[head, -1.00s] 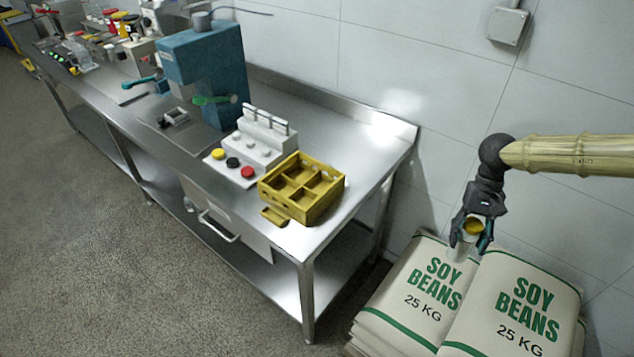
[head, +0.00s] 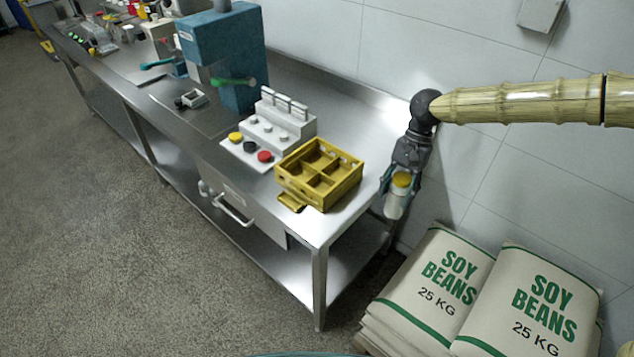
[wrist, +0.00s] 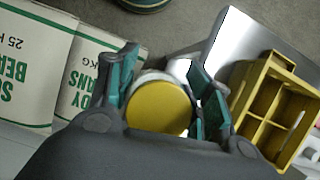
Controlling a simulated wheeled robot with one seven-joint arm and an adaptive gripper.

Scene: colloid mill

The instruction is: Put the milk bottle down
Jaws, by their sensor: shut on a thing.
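The milk bottle (head: 395,203) is whitish with a yellow cap, and hangs nearly upright in my gripper (head: 401,182), just off the right end of the steel table. My gripper is shut on it near the cap. In the wrist view the yellow cap (wrist: 158,108) sits between the two teal-padded fingers (wrist: 165,92); most of the bottle's body is hidden beneath the cap. A yellow crate with compartments (head: 319,174) stands on the table to the left of my gripper. Its visible compartments look empty. It also shows at the right in the wrist view (wrist: 262,128).
The steel table (head: 345,212) has bare top around the crate's right side. A white panel with coloured buttons (head: 262,140) and a blue machine (head: 222,55) stand left of the crate. Stacked soy bean sacks (head: 432,288) lie on the floor below right. A tiled wall stands behind.

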